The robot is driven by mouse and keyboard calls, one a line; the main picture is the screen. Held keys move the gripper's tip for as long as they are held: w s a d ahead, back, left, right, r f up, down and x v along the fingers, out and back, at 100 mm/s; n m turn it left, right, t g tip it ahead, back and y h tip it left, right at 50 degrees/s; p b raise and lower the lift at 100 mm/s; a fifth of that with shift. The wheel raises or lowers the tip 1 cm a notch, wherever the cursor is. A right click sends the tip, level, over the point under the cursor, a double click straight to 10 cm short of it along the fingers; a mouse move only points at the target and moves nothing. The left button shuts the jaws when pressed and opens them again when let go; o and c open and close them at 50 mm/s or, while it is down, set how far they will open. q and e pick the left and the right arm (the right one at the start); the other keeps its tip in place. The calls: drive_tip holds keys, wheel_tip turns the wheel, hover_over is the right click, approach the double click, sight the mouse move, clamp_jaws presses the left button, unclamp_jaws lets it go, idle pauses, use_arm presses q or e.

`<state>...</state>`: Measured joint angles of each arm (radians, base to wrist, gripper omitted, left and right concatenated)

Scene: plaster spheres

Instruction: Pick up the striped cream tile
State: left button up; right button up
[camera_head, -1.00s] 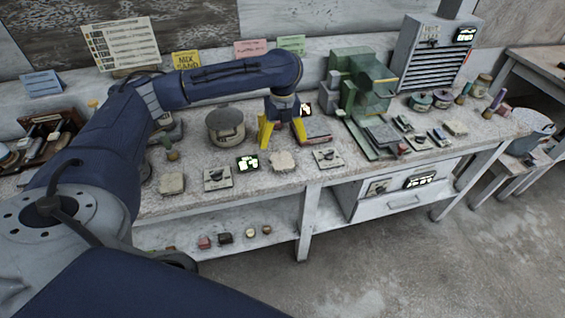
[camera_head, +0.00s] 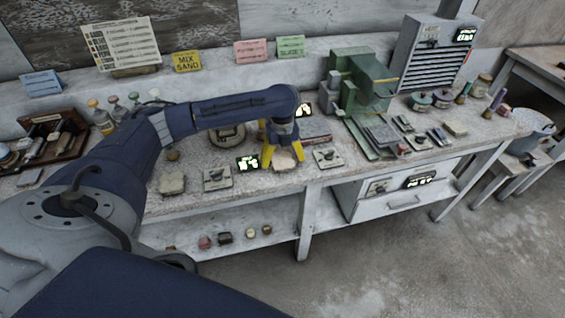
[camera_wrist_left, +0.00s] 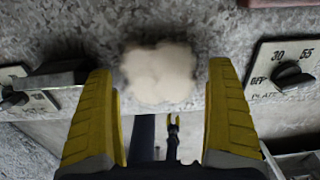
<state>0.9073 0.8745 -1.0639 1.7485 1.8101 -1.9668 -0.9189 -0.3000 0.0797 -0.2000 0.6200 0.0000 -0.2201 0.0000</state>
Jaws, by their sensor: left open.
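A cream piece with a lumpy outline (camera_head: 284,161) lies on the bench near its front edge; it shows blurred in the left wrist view (camera_wrist_left: 160,73). I see no stripes on it, so I cannot tell whether it is the striped cream tile. My left gripper (camera_head: 282,154) is open, pointing down over this piece, with its yellow fingers on either side. In the left wrist view the gripper (camera_wrist_left: 162,78) has nothing clasped. Similar cream pieces lie at the bench's left front (camera_head: 172,184) and right (camera_head: 455,128). My right gripper is out of view.
A small lit display (camera_head: 247,163) and a switch plate (camera_head: 327,158) flank the piece; another plate (camera_head: 217,179) is further left. A grey pot (camera_head: 228,135) stands behind, partly hidden by my arm. A green machine (camera_head: 358,85) stands behind right.

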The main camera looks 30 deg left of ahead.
use_arm(q)
drive_tip(key=shift+f, duration=0.55)
drive_tip(key=c, duration=1.5)
drive_tip(key=shift+o, duration=0.2)
drive_tip(key=shift+r, duration=0.2)
